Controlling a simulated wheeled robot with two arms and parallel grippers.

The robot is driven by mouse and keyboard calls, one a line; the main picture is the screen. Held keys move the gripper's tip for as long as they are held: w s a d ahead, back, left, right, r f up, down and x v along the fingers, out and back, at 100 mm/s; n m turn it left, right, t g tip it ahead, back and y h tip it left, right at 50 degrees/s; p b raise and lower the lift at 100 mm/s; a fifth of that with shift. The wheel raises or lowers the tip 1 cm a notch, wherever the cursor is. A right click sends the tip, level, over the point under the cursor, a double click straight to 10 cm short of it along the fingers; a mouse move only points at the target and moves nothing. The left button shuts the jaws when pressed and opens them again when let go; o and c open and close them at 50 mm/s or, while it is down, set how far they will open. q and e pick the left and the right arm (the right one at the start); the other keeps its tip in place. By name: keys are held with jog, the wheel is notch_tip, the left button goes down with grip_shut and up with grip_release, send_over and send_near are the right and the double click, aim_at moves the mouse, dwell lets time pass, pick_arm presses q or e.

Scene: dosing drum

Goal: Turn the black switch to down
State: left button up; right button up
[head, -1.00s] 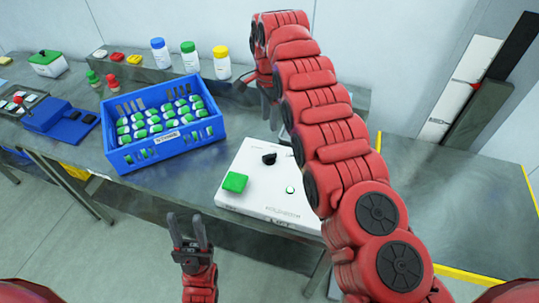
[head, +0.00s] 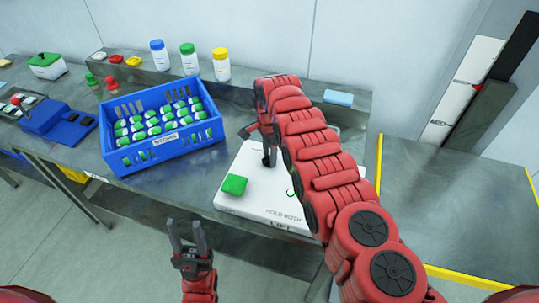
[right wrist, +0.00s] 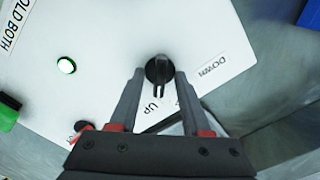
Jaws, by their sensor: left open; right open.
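The white control box (head: 255,208) stands on the bench, with a green button (head: 234,184) at its left. The black switch (right wrist: 158,70) shows in the right wrist view as a round knob, its bar pointing to the UP label (right wrist: 153,106). The DOWN label (right wrist: 212,68) lies to the right of it. My right gripper (right wrist: 159,73) is open, with one finger on each side of the switch; contact is unclear. In the head view my right arm and gripper (head: 268,150) mostly hide the switch. My left gripper (head: 187,236) is open and empty in front of the bench.
A blue crate (head: 165,158) of green-and-white items stands left of the box. Bottles with blue, green and yellow (head: 221,65) caps stand on the back shelf, with a light-blue block (head: 338,98) to their right. A blue device (head: 60,122) sits at far left.

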grip_shut()
jog(key=shift+n, duration=0.4)
jog(key=shift+n+b, duration=0.6)
jog(key=shift+n, duration=0.3)
jog(key=shift+f+n+b, duration=0.1)
jog(key=shift+n+b, duration=0.5)
jog(key=shift+n, duration=0.3)
jog(key=n+b, duration=0.5)
jog(key=n, duration=0.1)
jog(key=shift+b, duration=0.3)
jog(key=n+b, duration=0.1)
jog(key=n, duration=0.6)
jog(key=shift+b, duration=0.4)
jog(key=shift+r+n, duration=0.2)
jog(key=shift+n, duration=0.2)
